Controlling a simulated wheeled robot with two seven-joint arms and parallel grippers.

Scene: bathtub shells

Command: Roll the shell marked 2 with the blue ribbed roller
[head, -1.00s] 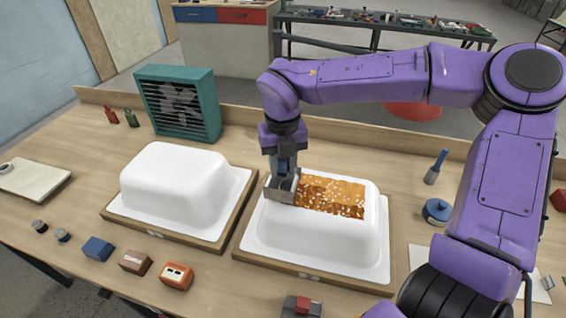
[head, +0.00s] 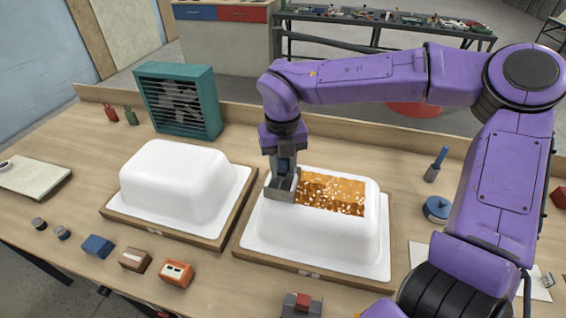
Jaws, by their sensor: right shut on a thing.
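Two white shells lie upside down on wooden boards, the left shell (head: 170,180) and the right shell (head: 310,232). Small labels on the board fronts are too small to read. The right shell's top carries an amber patch with white specks (head: 335,193). My right gripper (head: 285,160) points down over the left end of this shell, shut on a tool that looks like the roller (head: 281,187). Its grey head touches or nearly touches the top at the patch's left edge; ribs cannot be made out. My left gripper is not in view.
A teal fan (head: 180,100) stands behind the left shell. Small blue, brown and orange blocks (head: 135,259) lie in front of it. A blue-handled tool (head: 438,163) stands in a holder at right, near a blue round item (head: 437,208). A low ledge runs along the back.

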